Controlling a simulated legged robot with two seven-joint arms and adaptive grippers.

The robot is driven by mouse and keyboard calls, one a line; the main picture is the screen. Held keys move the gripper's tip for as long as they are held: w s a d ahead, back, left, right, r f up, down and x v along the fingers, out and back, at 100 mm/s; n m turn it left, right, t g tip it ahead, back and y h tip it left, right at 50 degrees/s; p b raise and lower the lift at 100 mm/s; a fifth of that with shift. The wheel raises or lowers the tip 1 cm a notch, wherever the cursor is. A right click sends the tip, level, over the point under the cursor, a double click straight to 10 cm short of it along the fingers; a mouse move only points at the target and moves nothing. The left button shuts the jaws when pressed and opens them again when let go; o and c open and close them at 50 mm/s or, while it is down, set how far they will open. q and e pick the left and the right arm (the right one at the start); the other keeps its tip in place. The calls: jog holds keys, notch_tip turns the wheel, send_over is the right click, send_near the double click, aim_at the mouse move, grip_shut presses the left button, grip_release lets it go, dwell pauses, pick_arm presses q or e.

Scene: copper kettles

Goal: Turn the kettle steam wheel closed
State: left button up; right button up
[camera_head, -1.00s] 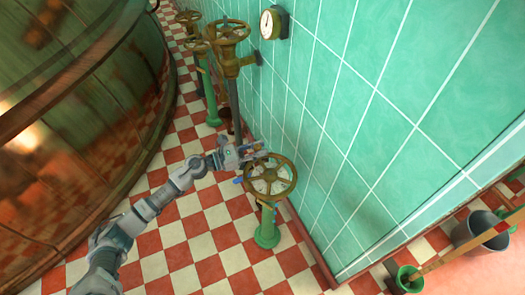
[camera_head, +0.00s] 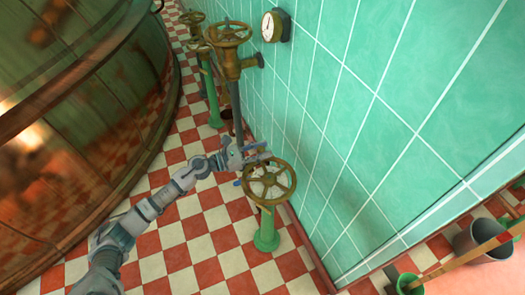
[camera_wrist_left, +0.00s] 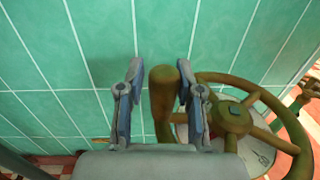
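The steam wheel (camera_head: 268,201) is a brass handwheel with spokes on a green pedestal (camera_head: 266,236), standing by the tiled wall. In the left wrist view the wheel (camera_wrist_left: 232,118) fills the right side. A thick upright brass handle (camera_wrist_left: 163,100) stands at its left edge, between the fingers of my left gripper (camera_wrist_left: 161,88). The fingers are apart, with a clear gap on the handle's left and a narrower one on its right. In the head view my left gripper (camera_head: 250,160) is at the wheel's far left rim. My right gripper is out of view.
A taller valve wheel (camera_head: 228,34) and a round gauge (camera_head: 268,26) are farther back near the green tiled wall (camera_head: 400,90). A large copper kettle (camera_head: 90,110) fills the left. Checkered floor lies clear between kettle and wheel.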

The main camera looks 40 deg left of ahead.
pick_arm(q)
jog(key=shift+o, duration=0.7)
jog(key=shift+f, duration=0.1)
jog(key=shift+s+a, duration=0.1)
jog(key=shift+s, duration=0.15)
jog(key=v, duration=1.1)
jog(key=shift+s, duration=0.2)
jog(key=shift+a+f, duration=0.1)
jog(key=shift+a, duration=0.1)
